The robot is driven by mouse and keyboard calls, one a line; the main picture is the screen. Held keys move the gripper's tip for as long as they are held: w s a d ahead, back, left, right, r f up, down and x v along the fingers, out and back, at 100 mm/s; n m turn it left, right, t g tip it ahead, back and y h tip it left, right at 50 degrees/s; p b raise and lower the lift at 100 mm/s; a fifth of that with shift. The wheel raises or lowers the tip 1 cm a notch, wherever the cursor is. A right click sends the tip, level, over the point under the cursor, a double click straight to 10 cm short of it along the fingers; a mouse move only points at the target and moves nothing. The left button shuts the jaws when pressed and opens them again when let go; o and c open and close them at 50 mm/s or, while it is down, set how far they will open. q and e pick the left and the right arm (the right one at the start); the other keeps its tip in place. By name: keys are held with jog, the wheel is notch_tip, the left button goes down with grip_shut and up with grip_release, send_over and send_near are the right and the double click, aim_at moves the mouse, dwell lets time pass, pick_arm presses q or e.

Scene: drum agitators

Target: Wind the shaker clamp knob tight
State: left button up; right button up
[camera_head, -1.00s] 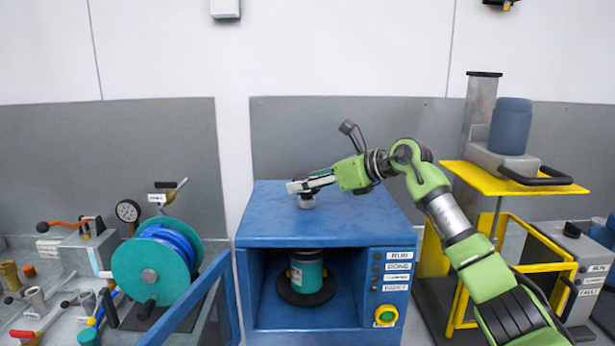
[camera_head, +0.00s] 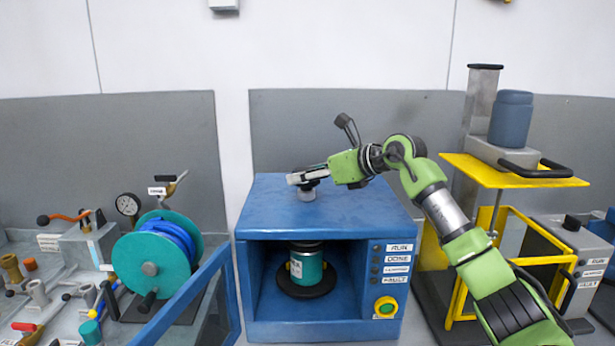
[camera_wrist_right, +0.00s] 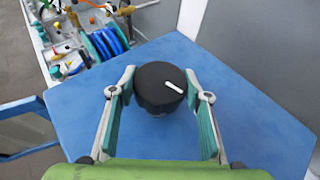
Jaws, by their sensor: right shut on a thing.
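The clamp knob is a black round knob (camera_wrist_right: 160,88) with a white mark, on top of the blue shaker cabinet (camera_head: 345,215). In the right wrist view the white mark points to the lower right. My right gripper (camera_head: 303,177) reaches in from the right and is shut on the knob, one finger on each side. In the head view the fingers partly hide the knob; a grey collar (camera_head: 306,194) shows below them. A teal can (camera_head: 307,267) stands upright on a dark round plate (camera_head: 307,288) inside the cabinet. My left gripper is not in view.
The cabinet's blue door (camera_head: 185,300) stands open at the left. A panel with labelled lamps and a green button (camera_head: 385,308) is on its right front. A teal hose reel (camera_head: 150,268) stands left, a yellow frame (camera_head: 515,172) right. The cabinet top around the knob is clear.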

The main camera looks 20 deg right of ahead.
jog(key=m+t+h+b, duration=0.1)
jog(key=m+h+b, duration=0.1)
jog(key=m+t+h+b, duration=0.1)
jog(key=m+h+b, duration=0.1)
jog(key=shift+a+f+h, duration=0.15)
jog(key=shift+h, duration=0.15)
jog(key=shift+m+h+b, duration=1.4)
jog(key=shift+h, duration=0.1)
jog(key=shift+r, duration=0.2)
jog(key=o, duration=1.1)
jog(key=v, duration=1.2)
jog(key=shift+f, duration=0.2)
